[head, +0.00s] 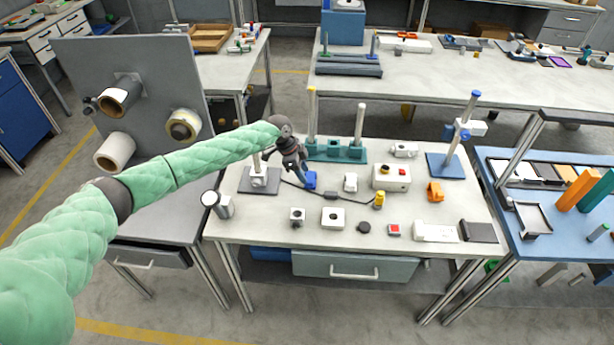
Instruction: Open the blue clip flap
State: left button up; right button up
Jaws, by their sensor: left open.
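A small blue piece (310,180), which looks like the blue clip, is on the light worktable (262,228) left of centre. It is too small to tell whether its flap is open or shut. My left gripper (291,166) is dark and hangs from the green-sleeved arm, just up and left of the blue piece in the picture. It is open, with nothing visible between its fingers. I cannot tell whether it touches the blue piece. My right gripper is not in view.
A small stand (259,180) is close to the left of my gripper. A teal block with posts (336,151) is behind it. A white block (350,182), an orange part (435,192) and a blue-based stand (445,166) are to the right.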

aim_at(310, 177)
pick_arm(q)
jog(key=p+x, duration=0.1)
jog(key=x, duration=0.1)
jog(key=shift+d+f, duration=0.2)
jog(key=shift+f, duration=0.1)
jog(key=shift+d+f+p, duration=0.2)
jog(key=shift+f+p, duration=0.1)
jog(key=shift+f, duration=0.35)
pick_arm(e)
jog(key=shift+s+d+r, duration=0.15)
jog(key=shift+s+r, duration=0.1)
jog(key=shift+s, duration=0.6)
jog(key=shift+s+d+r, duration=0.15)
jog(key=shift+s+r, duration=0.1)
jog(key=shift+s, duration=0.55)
pick_arm(q)
grip_shut()
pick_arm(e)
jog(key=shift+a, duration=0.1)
